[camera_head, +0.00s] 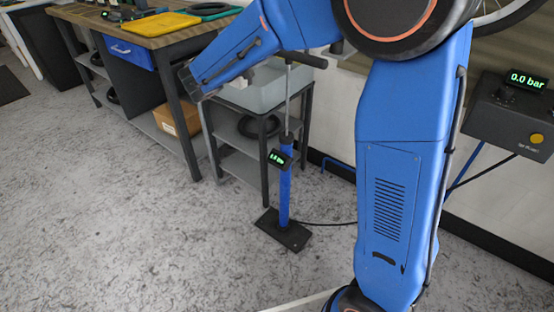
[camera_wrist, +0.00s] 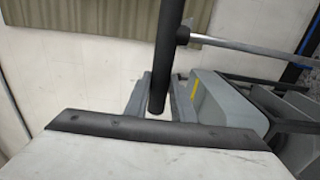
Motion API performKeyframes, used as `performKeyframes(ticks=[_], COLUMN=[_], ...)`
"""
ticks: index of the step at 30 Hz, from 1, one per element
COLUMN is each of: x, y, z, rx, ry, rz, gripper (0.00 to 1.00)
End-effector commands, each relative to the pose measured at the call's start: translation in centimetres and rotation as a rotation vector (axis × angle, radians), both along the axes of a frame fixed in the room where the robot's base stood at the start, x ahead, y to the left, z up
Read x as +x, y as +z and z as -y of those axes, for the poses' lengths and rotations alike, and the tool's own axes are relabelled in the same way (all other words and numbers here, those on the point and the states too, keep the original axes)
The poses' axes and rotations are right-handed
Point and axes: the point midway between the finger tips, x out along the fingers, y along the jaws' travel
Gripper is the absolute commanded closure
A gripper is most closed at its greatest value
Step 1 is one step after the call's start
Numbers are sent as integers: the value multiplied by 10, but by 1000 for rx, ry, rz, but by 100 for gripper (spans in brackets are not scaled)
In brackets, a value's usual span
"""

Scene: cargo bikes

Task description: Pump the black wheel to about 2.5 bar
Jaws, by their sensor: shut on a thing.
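The blue floor pump (camera_head: 285,190) stands upright on its black foot. Its black handle (camera_head: 302,60) is up, with a long stretch of silver rod showing below. In the wrist view the handle (camera_wrist: 162,50) runs between the fingers of my gripper (camera_wrist: 158,98), which is shut on it. In the head view my gripper is hidden behind my arm. The pump's small display (camera_head: 280,158) is lit green, but too small to read surely. The pump's black hose (camera_head: 325,223) runs right behind my arm. A wheel (camera_head: 505,15) shows partly at the top right; I cannot tell whether it is the black wheel.
A wall-side inflator box (camera_head: 510,115) at the right reads 0.0 bar and has an orange button. A grey shelf cart (camera_head: 240,160) stands behind the pump. A workbench (camera_head: 150,35) with a yellow tray (camera_head: 160,24) is at the left. The floor at the front left is clear.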

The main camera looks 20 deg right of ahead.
Motion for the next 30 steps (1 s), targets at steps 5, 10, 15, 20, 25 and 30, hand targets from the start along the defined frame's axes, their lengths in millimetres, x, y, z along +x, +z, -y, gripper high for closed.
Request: performKeyframes(ticks=[5,10,15,20,25,30], x=[0,0,0,0,0,0], y=[-23,-43,-62,-80,-100,-119], z=[-1,-1,-1,0,-1,-1], rx=[-1,0,0,0,0,0], ry=[2,2,1,2,1,1], rz=[-6,-7,-7,-6,-6,-9], gripper=[100,100,100,100,100,100])
